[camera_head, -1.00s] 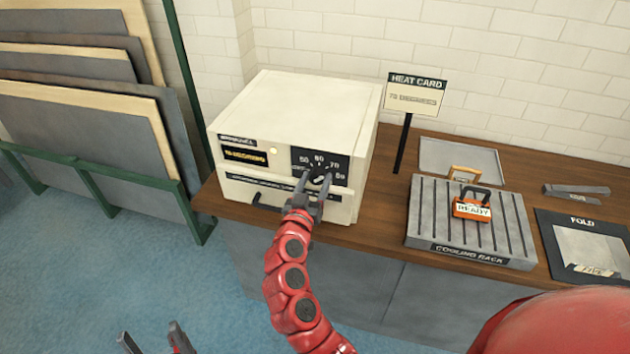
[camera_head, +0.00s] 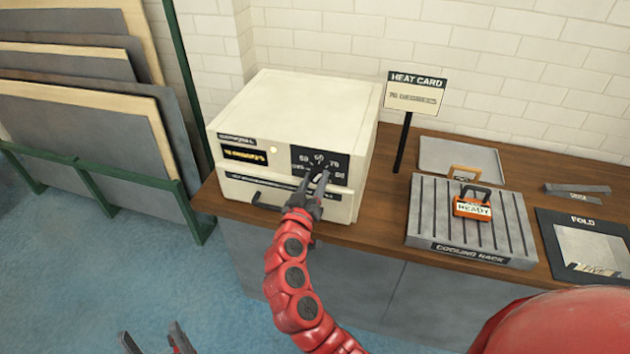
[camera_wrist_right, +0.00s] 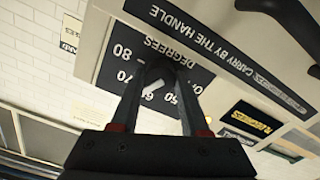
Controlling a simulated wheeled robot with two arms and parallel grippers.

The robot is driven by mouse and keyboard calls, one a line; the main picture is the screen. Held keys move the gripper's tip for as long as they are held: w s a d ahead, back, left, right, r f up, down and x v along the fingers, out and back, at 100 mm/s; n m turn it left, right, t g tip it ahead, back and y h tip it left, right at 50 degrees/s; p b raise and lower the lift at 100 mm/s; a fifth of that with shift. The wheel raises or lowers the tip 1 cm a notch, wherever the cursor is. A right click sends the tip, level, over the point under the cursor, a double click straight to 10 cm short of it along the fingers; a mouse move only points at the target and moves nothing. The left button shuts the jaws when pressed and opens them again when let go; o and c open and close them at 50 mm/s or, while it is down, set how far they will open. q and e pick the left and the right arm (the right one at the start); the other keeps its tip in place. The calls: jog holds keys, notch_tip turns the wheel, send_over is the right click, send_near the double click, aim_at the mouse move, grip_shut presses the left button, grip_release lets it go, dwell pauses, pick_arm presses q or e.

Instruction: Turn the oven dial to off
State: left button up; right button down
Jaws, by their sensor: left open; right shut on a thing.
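The cream oven (camera_head: 300,110) stands on the bench, with a black dial plate (camera_head: 341,166) on its front bearing printed degree numbers. The dark dial knob (camera_wrist_right: 158,70) shows in the right wrist view between my fingers, partly hidden by them. Its white pointer mark (camera_wrist_right: 152,90) points to the side of the 60 and 70 marks; the exact setting is unclear. My right gripper (camera_head: 316,180) is shut on the knob; it also shows in the right wrist view (camera_wrist_right: 160,75). My left gripper (camera_head: 152,336) is open and empty at the bottom left, away from the oven.
The oven's handle (camera_head: 268,200) juts out at the front left below the dial. A heat card sign (camera_head: 413,92), a grey cooling rack (camera_head: 425,215) with an orange "ready" tag (camera_head: 472,208), and a tray (camera_head: 445,150) are to the right. Panels stand in a green rack (camera_head: 60,165) at left.

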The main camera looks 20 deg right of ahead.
jog(key=n, duration=0.3)
jog(key=shift+a, duration=0.1)
jog(key=n, duration=0.2)
jog(key=shift+n+p, duration=0.3)
jog(key=n, duration=0.2)
jog(key=shift+n+p, duration=0.35)
jog(key=shift+n, duration=0.05)
jog(key=n+p, duration=0.1)
jog(key=n, duration=0.2)
jog(key=shift+n, duration=0.3)
jog(key=n+p, duration=0.1)
jog(key=n, duration=0.2)
jog(key=shift+n+p, duration=0.3)
jog(key=shift+p, duration=0.05)
jog(key=n+p, duration=0.1)
jog(key=n, duration=0.2)
jog(key=shift+n, duration=0.3)
jog(key=n+p, duration=0.1)
jog(key=n, duration=0.2)
jog(key=shift+p, duration=0.35)
jog(key=shift+f+n+p, duration=0.15)
jog(key=shift+n+p, duration=0.15)
jog(key=shift+n, duration=0.6)
